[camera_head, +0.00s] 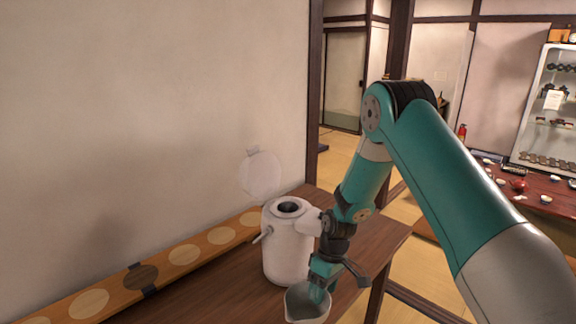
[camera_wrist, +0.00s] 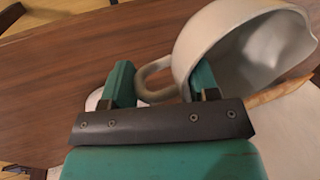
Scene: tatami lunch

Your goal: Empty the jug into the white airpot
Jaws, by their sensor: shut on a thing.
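The white airpot (camera_head: 288,250) stands upright on the dark wooden table, its round lid (camera_head: 260,175) raised and its dark mouth (camera_head: 289,207) open. The pale grey jug (camera_head: 306,306) is in front of the airpot, cut off by the lower picture edge. My gripper (camera_head: 327,274) is shut on the jug's handle, which passes between the fingers in the wrist view (camera_wrist: 158,84). There the jug (camera_wrist: 250,40) shows its open mouth and spout at the right. I cannot make out any liquid in it. Whether the jug touches the table is hidden.
The dark wooden table (camera_head: 205,295) ends at the right of the airpot. A wooden strip with round discs (camera_head: 140,277) runs along the wall. Beyond, a low red-brown table (camera_head: 545,208) holds dishes, beside a display case (camera_head: 548,105). Tatami floor lies between.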

